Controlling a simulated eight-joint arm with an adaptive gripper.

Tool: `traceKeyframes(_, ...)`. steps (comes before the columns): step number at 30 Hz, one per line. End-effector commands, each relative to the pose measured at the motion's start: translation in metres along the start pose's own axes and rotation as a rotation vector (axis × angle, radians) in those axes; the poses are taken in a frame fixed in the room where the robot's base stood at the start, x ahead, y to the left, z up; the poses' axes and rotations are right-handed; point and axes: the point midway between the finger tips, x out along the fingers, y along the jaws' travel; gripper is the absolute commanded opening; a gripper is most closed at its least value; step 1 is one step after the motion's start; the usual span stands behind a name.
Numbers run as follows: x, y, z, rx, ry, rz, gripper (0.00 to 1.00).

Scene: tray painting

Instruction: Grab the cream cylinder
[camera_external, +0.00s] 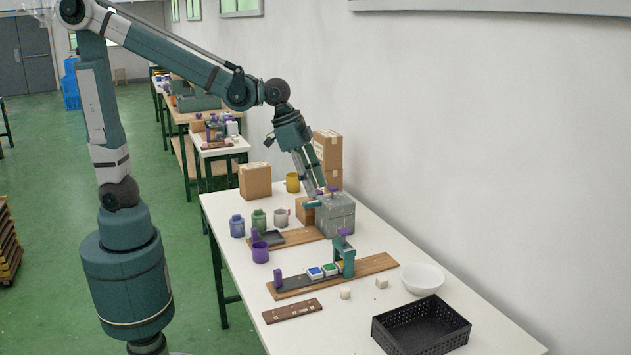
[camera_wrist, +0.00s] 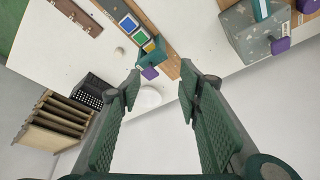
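A small cream piece that looks like the cylinder (camera_external: 345,293) stands on the white table in front of the long wooden board. It also shows in the wrist view (camera_wrist: 119,51), left of my left finger. A second cream piece, more like a cube (camera_external: 381,283), stands to its right in the external view. I cannot make it out in the wrist view, where a finger may cover it. My gripper (camera_wrist: 160,82) is open with nothing between its fingers. In the external view it is near the grey speckled box (camera_external: 336,217), well behind the cream pieces.
A white bowl (camera_external: 423,278) and a black crate (camera_external: 422,328) stand right of the cream pieces. The wooden board (camera_external: 375,264) with paint pads and a teal arch (camera_external: 344,256) lies behind them. A brown strip (camera_external: 292,311) lies left. Cups and cartons stand farther back.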

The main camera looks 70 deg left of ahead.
Motion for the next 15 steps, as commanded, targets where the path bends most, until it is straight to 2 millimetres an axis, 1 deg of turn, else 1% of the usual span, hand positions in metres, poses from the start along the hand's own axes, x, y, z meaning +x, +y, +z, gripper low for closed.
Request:
traceKeyframes(1,0.003,0.008,-0.011,0.020,-0.006,0.009,0.35)
traceKeyframes(6,0.022,0.037,-0.036,0.086,-0.029,0.036,0.35)
traceKeyframes(15,0.056,0.089,-0.071,0.195,-0.065,0.082,0.35)
